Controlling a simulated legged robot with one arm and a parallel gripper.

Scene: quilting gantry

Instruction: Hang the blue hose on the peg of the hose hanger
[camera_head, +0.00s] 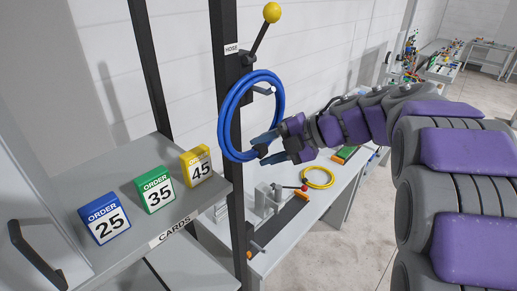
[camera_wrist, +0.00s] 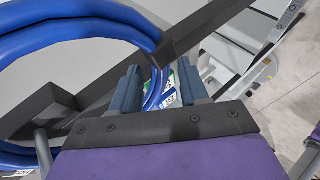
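The blue hose (camera_head: 224,115) is a coiled ring standing upright in front of the dark post. The hanger's grey peg (camera_head: 263,91) shows inside the ring's upper right part; I cannot tell whether the hose rests on it. My gripper (camera_head: 267,146) is at the ring's lower right. In the wrist view its two fingers (camera_wrist: 160,90) stand apart, with a strand of hose between them and gaps visible beside it. The hose's thick coils (camera_wrist: 85,15) fill the upper left there. The post hides part of the scene behind the ring.
The dark post (camera_head: 235,190) carries a HOSE label (camera_head: 231,48) and a yellow-knobbed lever (camera_head: 271,13). A grey shelf (camera_head: 120,180) at left holds blue, green and yellow order boxes. A yellow ring (camera_head: 318,178) lies on the white table behind.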

